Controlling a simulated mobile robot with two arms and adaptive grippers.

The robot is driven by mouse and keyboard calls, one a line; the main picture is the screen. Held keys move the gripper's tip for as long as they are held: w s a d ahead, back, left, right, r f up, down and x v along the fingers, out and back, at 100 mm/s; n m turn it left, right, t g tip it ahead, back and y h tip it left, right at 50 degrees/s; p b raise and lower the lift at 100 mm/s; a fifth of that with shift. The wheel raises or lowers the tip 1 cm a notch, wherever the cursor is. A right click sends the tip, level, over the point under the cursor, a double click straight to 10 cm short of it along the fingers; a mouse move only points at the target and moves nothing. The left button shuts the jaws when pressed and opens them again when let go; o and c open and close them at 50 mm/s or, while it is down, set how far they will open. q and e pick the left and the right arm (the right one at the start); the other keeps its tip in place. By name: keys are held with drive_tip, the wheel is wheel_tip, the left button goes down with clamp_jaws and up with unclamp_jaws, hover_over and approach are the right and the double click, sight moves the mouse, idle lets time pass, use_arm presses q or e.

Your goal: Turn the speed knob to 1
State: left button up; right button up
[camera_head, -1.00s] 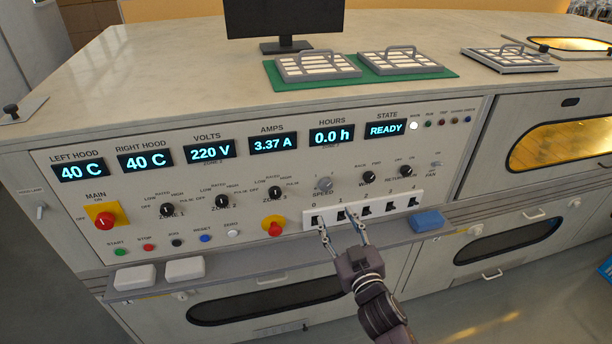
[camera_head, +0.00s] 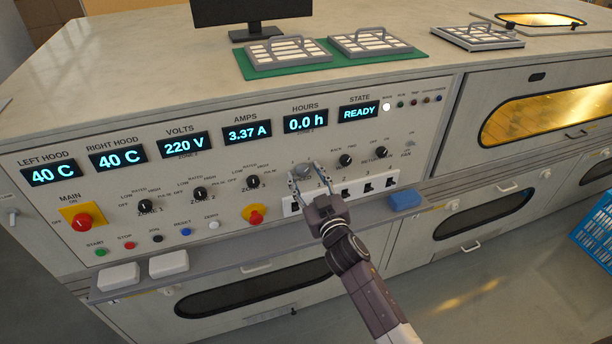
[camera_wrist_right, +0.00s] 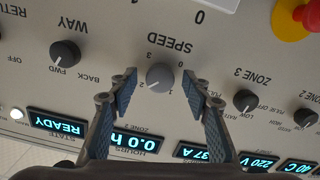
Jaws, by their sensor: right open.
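The grey speed knob (camera_head: 301,170) sits on the panel between the zone 3 knob and the way knob. In the wrist view the open fingertips (camera_wrist_right: 159,78) straddle the knob with a gap on each side. My left gripper is not in view.
The way knob (camera_head: 345,160) and zone 3 knob (camera_head: 252,182) flank the speed knob. Below are a row of switches (camera_head: 367,188), a red emergency button (camera_head: 255,215) and a blue block (camera_head: 404,200) on the ledge. The state display (camera_head: 358,113) reads READY.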

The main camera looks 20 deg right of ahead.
drive_tip(key=c, duration=1.2)
drive_tip(key=shift+o, duration=0.2)
drive_tip(key=shift+n, duration=0.4)
drive_tip(key=n, duration=0.3)
drive_tip(key=shift+n, duration=0.4)
drive_tip(key=n, duration=0.9)
drive_tip(key=shift+n, duration=2)
